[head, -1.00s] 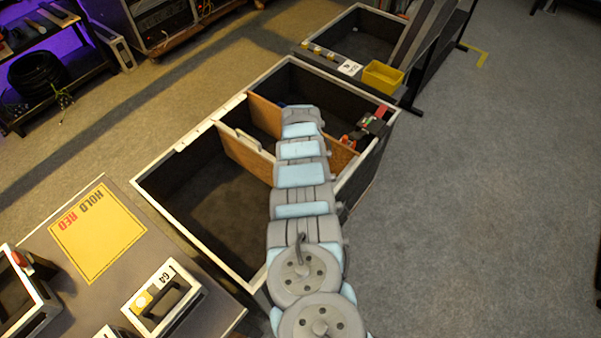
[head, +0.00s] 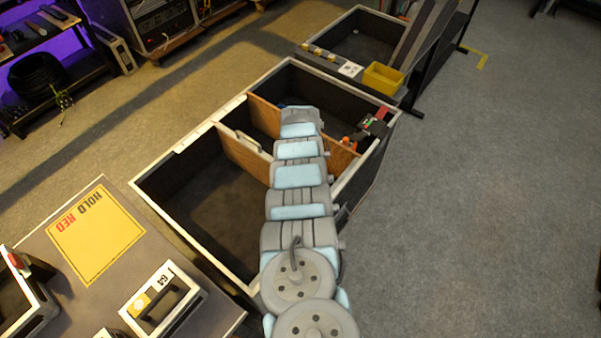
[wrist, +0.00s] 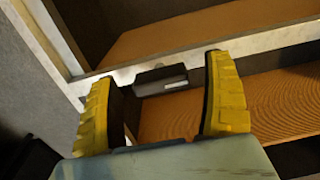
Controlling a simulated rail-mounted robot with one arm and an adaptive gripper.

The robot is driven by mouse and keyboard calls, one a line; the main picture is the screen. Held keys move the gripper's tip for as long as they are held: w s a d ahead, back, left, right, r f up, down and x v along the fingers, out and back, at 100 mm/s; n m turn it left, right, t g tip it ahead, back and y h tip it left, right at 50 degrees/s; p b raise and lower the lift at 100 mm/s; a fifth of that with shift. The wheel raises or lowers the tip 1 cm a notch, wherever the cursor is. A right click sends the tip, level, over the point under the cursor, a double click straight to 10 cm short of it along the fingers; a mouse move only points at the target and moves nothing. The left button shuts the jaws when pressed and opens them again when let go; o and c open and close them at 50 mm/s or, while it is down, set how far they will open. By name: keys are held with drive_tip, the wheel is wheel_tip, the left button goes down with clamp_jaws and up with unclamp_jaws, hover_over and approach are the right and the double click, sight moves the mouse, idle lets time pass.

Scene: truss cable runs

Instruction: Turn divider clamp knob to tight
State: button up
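My gripper (wrist: 163,78) shows in the wrist view with two yellow-padded fingers spread wide apart. A dark block with a small pale mark (wrist: 162,80) lies between the fingers in the picture, at the pale crate rim, with a gap on each side. I cannot tell whether this block is the clamp knob. A wooden divider (wrist: 280,100) shows beyond the right finger. In the head view, the divider (head: 243,157) crosses the open crate (head: 155,170). My arm hides the gripper there. A small orange-red part (head: 348,142) shows beside the arm's end, at the right wall.
A red, black and green fitting (head: 375,124) sits on the crate's right rim. A yellow bin (head: 383,78) stands behind, by a second crate. A table with a yellow "HOLD RED" sheet (head: 96,232) is at lower left. The floor at right is clear.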

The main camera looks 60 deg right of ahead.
drive_tip(key=shift+r, duration=0.15)
wheel_tip(320, 180, up, 12)
idle(0.8)
idle(0.5)
